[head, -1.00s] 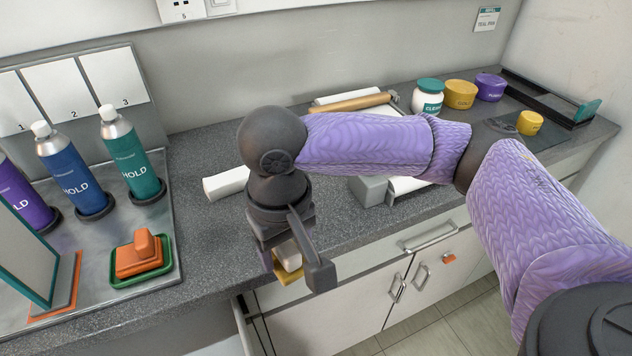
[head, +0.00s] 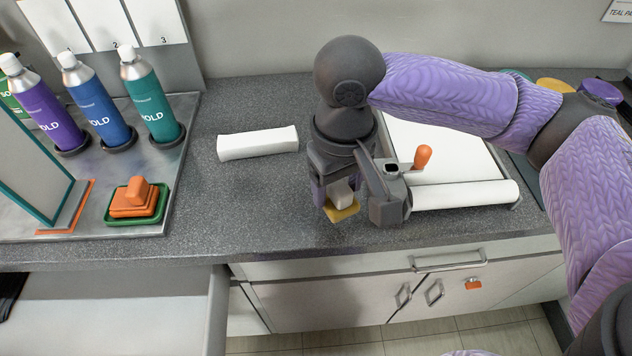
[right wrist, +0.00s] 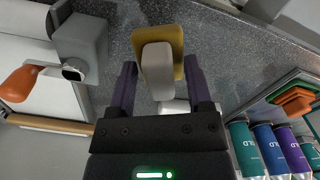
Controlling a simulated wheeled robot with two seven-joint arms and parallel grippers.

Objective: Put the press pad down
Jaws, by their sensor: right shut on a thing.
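The press pad is a yellow slab with a pale grey grip block (head: 342,194); it also shows in the right wrist view (right wrist: 172,40). My right gripper (head: 340,188) points down and is shut on the grey block, with a finger on each side in the right wrist view (right wrist: 156,80). The yellow slab hangs under the fingers at the front part of the dark speckled counter (head: 260,205). I cannot tell whether it touches the counter. My left gripper is not in view.
A grey crank box with an orange handle (head: 422,158) and white roller (head: 465,195) stands close right of the gripper. A white roll (head: 258,142) lies left behind it. Farther left, a metal tray (head: 185,125) bears spray cans and an orange block in a green dish (head: 160,217). A drawer (head: 130,310) is open.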

